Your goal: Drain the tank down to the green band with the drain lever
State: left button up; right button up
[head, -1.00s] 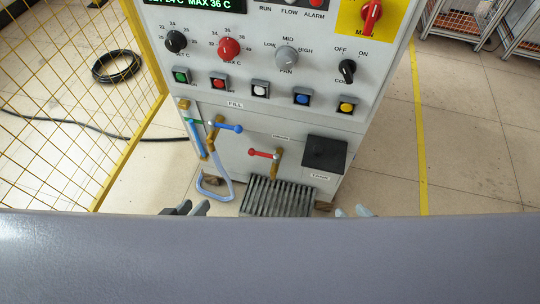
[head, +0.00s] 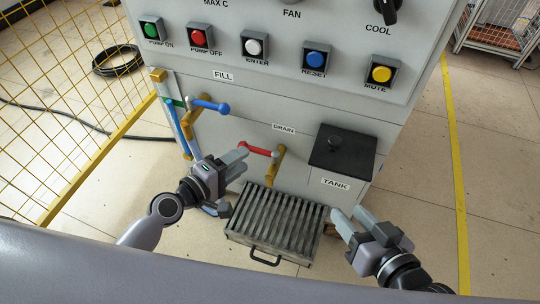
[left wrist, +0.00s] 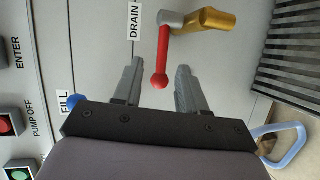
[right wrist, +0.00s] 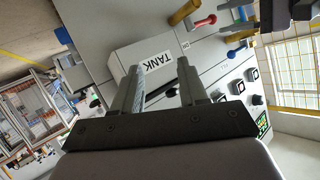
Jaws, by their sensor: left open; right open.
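The red drain lever (head: 258,150) points left from its brass valve (head: 275,166), under the DRAIN label (head: 283,128). My left gripper (head: 237,163) is open, close to the lever's round end. In the left wrist view the red lever (left wrist: 163,62) lies ahead, its end between the spread fingers; no grip shows. My right gripper (head: 342,221) is open and empty, low and right of the drain grate, in front of the tank (head: 342,158) with its black lid. A blue sight tube (head: 182,128) stands at the cabinet's left edge, with a small green mark (head: 172,102) near its top.
The blue fill lever (head: 209,105) sits up and left of the drain lever. A metal drain grate (head: 275,222) with a handle lies below the drain valve. Buttons line the panel above.

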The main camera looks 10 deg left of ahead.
aim_at(254, 151)
pick_arm(q)
jog(key=b+x, duration=0.1)
jog(key=x, duration=0.7)
jog(key=shift+w+f+n+h+b, duration=0.2)
jog(key=shift+w+n+h+b, duration=0.1)
jog(key=shift+b, duration=0.05)
jog(key=shift+d, duration=0.1)
grip_shut()
